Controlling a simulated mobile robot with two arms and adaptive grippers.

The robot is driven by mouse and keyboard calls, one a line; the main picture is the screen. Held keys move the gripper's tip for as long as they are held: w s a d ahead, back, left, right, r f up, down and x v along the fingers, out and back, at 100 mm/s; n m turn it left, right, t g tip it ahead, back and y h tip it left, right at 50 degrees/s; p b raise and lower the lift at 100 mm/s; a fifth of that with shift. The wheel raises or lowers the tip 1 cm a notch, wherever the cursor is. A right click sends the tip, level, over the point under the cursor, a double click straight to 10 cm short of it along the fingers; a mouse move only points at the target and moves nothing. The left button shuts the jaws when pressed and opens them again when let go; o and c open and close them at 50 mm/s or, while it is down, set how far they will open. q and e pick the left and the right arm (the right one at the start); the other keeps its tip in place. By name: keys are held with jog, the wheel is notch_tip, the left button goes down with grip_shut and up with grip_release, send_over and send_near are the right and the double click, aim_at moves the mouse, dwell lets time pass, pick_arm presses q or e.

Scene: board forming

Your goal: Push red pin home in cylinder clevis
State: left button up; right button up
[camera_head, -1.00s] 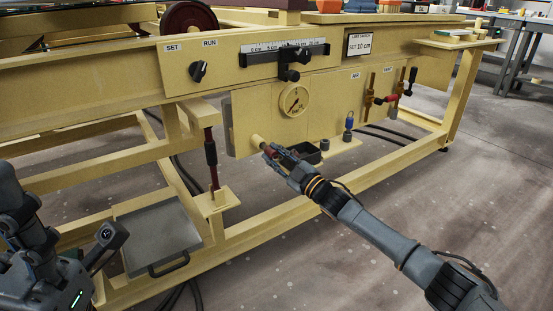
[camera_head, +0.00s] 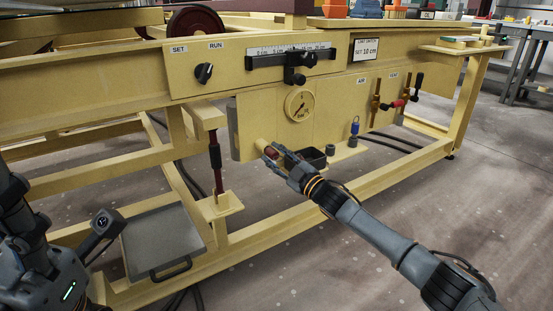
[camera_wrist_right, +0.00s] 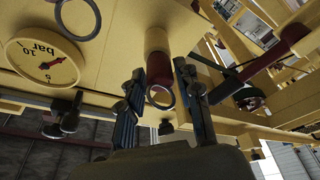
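A dark red, ring-ended cylindrical piece (camera_head: 271,152) sits at the end of a short tan stub on the machine's front. It also shows in the right wrist view (camera_wrist_right: 159,68). I cannot tell whether this is the red pin or how deep it sits. My right gripper (camera_head: 275,159) is at this piece, with one finger on each side in the wrist view (camera_wrist_right: 160,85). The fingers are spread and close to its sides; contact is unclear. A cylinder with a dark red rod (camera_head: 216,165) stands upright to the left, its lower end at a tan bracket (camera_head: 220,206).
A pressure gauge (camera_head: 299,105) is above the right gripper. A black open bin (camera_head: 309,157) and a blue-topped fitting (camera_head: 354,130) are to its right. A grey tray (camera_head: 160,240) lies low left, near my left arm. The frame's lower rail crosses beneath.

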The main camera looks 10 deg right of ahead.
jog(key=shift+o, duration=0.8)
jog(key=shift+s+d+f, duration=0.1)
jog(key=shift+s+d, duration=0.05)
jog(key=v, duration=1.1)
jog(key=shift+s, duration=0.35)
jog(key=shift+d, duration=0.1)
